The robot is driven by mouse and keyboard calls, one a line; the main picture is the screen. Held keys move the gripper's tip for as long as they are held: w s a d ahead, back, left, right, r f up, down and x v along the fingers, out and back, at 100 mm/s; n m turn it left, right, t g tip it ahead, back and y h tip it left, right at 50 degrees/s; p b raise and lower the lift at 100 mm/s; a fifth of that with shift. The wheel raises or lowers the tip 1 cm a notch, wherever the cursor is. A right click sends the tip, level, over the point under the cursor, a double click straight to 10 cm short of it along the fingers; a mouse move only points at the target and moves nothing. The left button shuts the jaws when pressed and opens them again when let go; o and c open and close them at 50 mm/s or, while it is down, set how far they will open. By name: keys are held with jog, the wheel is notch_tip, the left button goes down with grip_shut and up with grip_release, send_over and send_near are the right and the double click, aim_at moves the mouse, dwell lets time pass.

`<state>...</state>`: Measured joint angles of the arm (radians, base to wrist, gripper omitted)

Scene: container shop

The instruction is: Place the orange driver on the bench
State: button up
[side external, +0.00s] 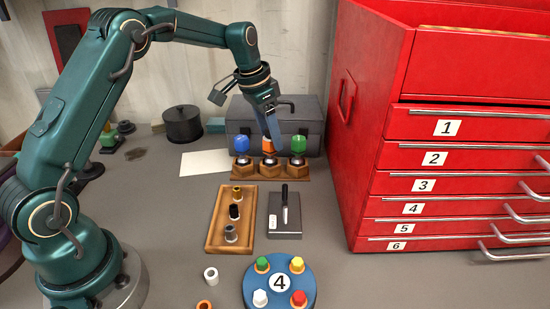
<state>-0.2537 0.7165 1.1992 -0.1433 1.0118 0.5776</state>
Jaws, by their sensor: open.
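The orange driver (267,147) stands upright in the middle place of a wooden rack (270,174), between a blue driver (241,145) and a green driver (298,145). My gripper (273,138) points down at the orange driver from above, and its blue fingers hide part of the orange handle. My gripper is open; whether its fingers stand around the handle or in front of it I cannot tell. The bench (180,215) is a grey surface under everything.
A grey toolbox (315,115) stands close behind the rack. A red drawer cabinet (362,190) stands at right. In front are a wooden tray (214,240), a grey block (285,222) with a black-handled tool, and a blue disc (252,285) with coloured pegs. Bare bench lies left of the tray.

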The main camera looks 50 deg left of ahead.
jog(key=shift+f, duration=0.7)
grip_shut()
jog(key=shift+r, duration=3.15)
